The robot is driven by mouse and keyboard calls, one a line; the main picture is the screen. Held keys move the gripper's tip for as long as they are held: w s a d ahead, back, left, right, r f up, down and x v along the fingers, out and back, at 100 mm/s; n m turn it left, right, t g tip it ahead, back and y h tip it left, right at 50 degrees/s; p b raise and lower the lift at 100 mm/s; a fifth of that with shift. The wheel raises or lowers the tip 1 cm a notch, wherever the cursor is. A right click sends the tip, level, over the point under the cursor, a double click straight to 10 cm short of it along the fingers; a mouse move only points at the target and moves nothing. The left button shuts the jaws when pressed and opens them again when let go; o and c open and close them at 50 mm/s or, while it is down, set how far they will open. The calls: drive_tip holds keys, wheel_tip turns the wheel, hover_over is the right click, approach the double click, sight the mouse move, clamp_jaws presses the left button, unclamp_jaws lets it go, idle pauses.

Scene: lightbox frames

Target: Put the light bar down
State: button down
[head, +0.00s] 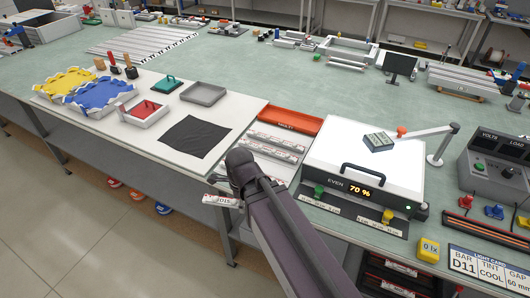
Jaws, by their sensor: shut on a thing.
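My gripper (230,188) hangs beyond the front edge of the bench, mostly hidden behind my dark arm. It is shut on a short white light bar (220,201) with dark print too small to read surely. The bar is held roughly level, off the bench. More pale bars lie in a rack (275,144) just right of the white work board. A card (475,266) at the lower right reads "BAR D11, TINT COOL, GAP 60 mm".
A white box (364,165) with a black handle and "EVEN 70 %" display stands right of my arm. A black cloth (195,138), grey tray (204,93) and red-floored tray (145,111) lie on the white board (235,108). An orange tray (291,120) sits behind the rack.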

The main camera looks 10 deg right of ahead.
drive_tip(key=shift+w, duration=0.1)
drive_tip(key=w+d+m, duration=0.1)
drive_tip(key=w+d, duration=0.1)
drive_tip(key=w+d+m, duration=0.1)
drive_tip(key=w+d, duration=0.1)
drive_tip(key=d, duration=0.1)
drive_tip(key=w+d+m, duration=0.1)
drive_tip(key=w+d, duration=0.2)
drive_tip(key=shift+r, duration=0.15)
drive_tip(key=shift+w+d, duration=0.2)
drive_tip(key=shift+d, duration=0.35)
drive_tip(key=b, duration=0.1)
hover_over(261, 165)
drive_tip(key=shift+f, duration=0.7)
drive_tip(key=shift+w, duration=0.1)
